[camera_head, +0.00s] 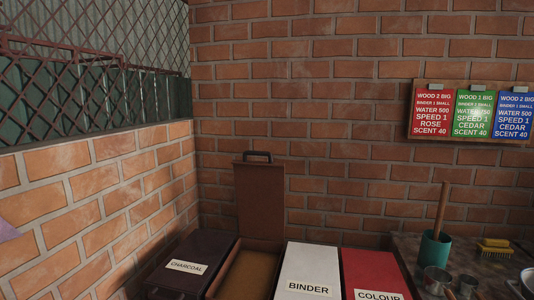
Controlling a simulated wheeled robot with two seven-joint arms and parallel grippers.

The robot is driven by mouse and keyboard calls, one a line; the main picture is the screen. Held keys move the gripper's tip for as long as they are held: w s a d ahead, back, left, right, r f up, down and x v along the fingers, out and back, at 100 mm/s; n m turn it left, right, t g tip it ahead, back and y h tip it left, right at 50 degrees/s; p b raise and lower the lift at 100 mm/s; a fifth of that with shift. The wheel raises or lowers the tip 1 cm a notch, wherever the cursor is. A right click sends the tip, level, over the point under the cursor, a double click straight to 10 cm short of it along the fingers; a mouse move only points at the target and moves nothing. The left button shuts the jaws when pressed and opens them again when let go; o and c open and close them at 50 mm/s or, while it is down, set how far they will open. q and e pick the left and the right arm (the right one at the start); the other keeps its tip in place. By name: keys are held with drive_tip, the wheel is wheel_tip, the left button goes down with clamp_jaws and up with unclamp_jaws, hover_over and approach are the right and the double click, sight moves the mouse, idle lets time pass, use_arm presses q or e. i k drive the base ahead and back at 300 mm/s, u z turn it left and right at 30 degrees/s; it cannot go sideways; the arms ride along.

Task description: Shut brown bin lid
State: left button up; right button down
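The brown bin (212,284) stands in the corner, between the dark charcoal bin and the white binder bin. Its brown lid (260,200) is open and stands upright at the back, close to the brick wall. A dark handle (257,156) is on the lid's top edge. Tan-brown material (245,272) shows inside the bin. The bin's front is cut off by the bottom of the view. Neither of my grippers is in view.
The charcoal bin (187,266), white binder bin (309,270) and red colour bin (374,272) have their lids down. A worktop (408,250) at right holds a green pot (435,249), a yellow brush (495,247) and metal cups. Signs (472,112) hang on the wall.

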sight(259, 186)
drive_tip(key=u, duration=0.45)
drive_tip(key=i, duration=0.7)
drive_tip(key=u, duration=0.4)
